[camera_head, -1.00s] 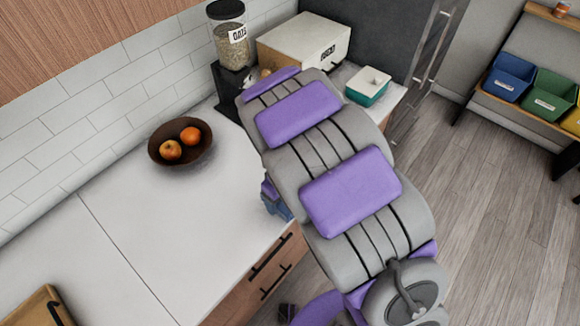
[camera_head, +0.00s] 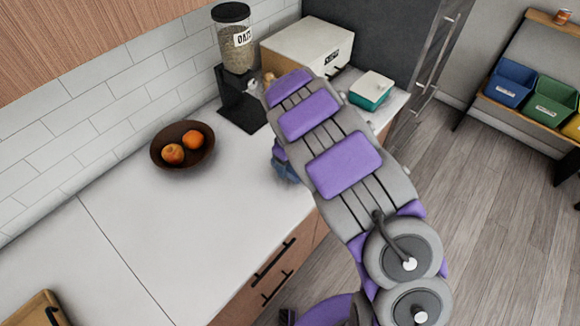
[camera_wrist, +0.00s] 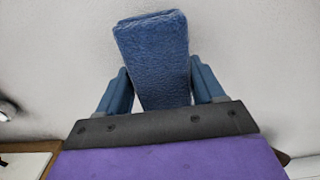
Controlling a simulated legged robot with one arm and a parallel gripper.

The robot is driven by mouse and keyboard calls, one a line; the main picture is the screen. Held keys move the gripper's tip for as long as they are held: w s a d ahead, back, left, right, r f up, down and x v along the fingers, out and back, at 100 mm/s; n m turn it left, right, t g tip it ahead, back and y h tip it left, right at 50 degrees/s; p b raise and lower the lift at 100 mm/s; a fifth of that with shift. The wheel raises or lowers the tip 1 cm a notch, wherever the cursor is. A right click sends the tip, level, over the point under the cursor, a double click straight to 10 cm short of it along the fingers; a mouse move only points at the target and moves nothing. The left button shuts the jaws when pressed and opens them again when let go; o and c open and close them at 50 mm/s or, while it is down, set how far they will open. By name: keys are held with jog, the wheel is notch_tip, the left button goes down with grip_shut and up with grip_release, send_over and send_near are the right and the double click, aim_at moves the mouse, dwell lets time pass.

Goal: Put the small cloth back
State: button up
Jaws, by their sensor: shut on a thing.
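The small cloth (camera_wrist: 152,45) is a blue, folded, fuzzy-looking strip in the wrist view. My gripper (camera_wrist: 160,85) has its two blue fingers on either side of the cloth, shut on it, and the cloth sticks out past the fingertips. Behind it is a plain pale surface; its distance from the cloth is hard to tell. In the head view my gripper (camera_head: 285,168) shows only as a small blue part beside my arm, over the front part of the white counter (camera_head: 130,215). My arm hides most of it there, and the cloth cannot be told apart from the fingers.
A brown bowl (camera_head: 158,158) with fruit stands left of my gripper. Behind are an oats dispenser (camera_head: 234,50), a white box (camera_head: 285,45) and a teal container with a white lid (camera_head: 370,95). Colored bins (camera_head: 508,85) sit on a rack at right.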

aim_at(292, 166)
jog(key=shift+w, duration=0.35)
jog(key=shift+w+d, duration=0.2)
jog(key=shift+d, duration=0.1)
jog(key=shift+w+d+f, duration=0.15)
jog(key=shift+f, duration=0.05)
notch_tip(292, 166, down, 3)
jog(key=shift+f+b, duration=0.15)
jog(key=shift+b, duration=0.25)
jog(key=shift+a, duration=0.2)
jog(key=o, duration=1.1)
jog(key=shift+a, duration=0.1)
jog(key=shift+o, duration=1)
jog(key=shift+d, duration=0.2)
